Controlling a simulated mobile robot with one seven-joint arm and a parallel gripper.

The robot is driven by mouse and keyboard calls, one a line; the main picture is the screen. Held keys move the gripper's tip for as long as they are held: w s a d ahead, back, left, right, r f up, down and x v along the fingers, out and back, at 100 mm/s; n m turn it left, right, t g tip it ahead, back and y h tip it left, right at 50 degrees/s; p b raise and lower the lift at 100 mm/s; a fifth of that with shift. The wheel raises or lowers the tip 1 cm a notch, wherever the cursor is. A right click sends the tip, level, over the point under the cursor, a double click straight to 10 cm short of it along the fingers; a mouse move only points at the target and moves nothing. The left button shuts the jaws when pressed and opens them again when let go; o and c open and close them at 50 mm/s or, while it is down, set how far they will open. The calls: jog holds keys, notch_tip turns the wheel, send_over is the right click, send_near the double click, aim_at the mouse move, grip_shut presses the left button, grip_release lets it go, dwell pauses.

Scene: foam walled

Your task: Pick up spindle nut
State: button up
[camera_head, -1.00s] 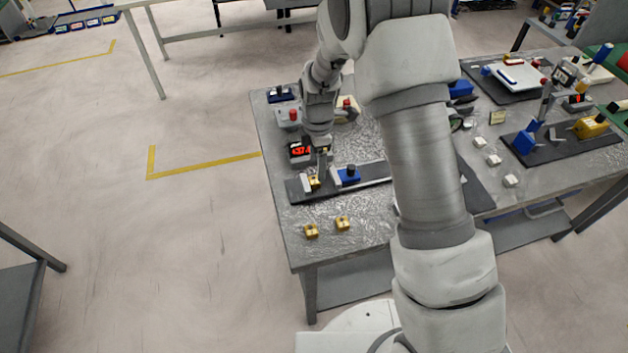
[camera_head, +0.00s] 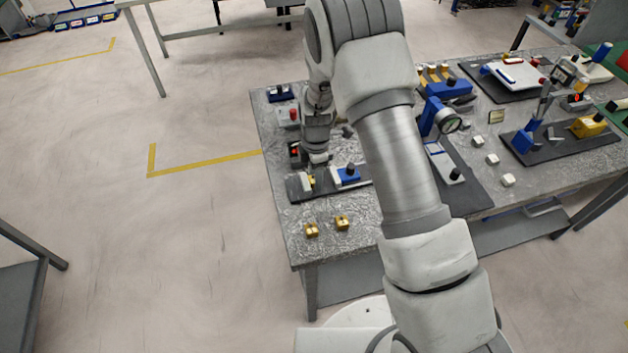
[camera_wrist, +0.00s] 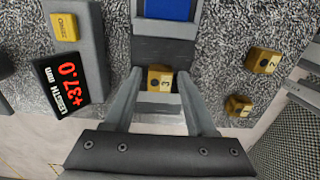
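A brass-coloured nut marked 3 (camera_wrist: 160,78) sits at the dark fixture between grey blocks. In the head view, this nut (camera_head: 312,180) is partly hidden under my gripper. My gripper (camera_wrist: 160,74) is open, with one finger on each side of the nut and visible gaps between. The gripper (camera_head: 316,168) is low over the left end of the fixture in the head view. Two more brass nuts lie on the bench: one marked 2 (camera_wrist: 262,61), and another (camera_wrist: 238,106) nearer the bench edge. They show in the head view too (camera_head: 342,223) (camera_head: 311,230).
A blue block (camera_head: 348,174) sits on the fixture's rail. A dial gauge stand (camera_head: 432,118) and small white blocks (camera_head: 492,159) are farther right. The bench's front left corner is clear around the two loose nuts.

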grip_shut()
jog(key=shift+r, duration=0.15)
